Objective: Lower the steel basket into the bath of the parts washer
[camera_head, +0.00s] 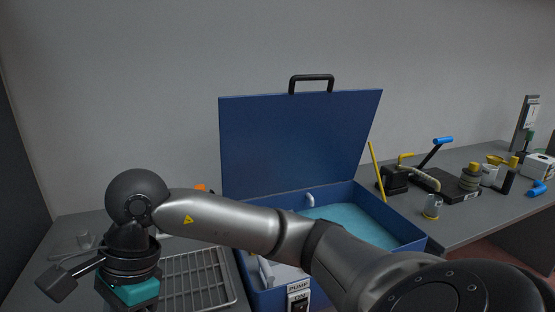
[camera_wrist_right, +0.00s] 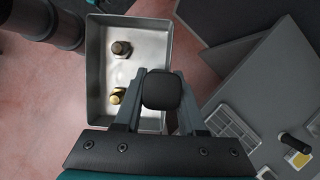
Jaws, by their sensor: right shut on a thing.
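The parts washer (camera_head: 258,294) is a blue box with its lid (camera_head: 295,140) raised. Its bath (camera_head: 350,229) holds teal liquid and is partly hidden behind my right arm. In the right wrist view the steel basket (camera_wrist_right: 93,75) is a grey rectangular container with a brass fitting and a darker one inside. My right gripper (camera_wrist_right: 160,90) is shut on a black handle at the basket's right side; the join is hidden. The basket appears over the pinkish floor. In the head view my right arm reaches left across the washer front, with its fingers below the frame. My left gripper is not in view.
A wire rack (camera_head: 198,282) lies on the bench left of the washer. A yellow rod (camera_head: 377,171) stands at the bath's right side. A can (camera_head: 432,207), a clamp-like tool (camera_head: 425,178) and several bottles crowd the right bench. The PUMP switch (camera_head: 299,299) is on the washer's front.

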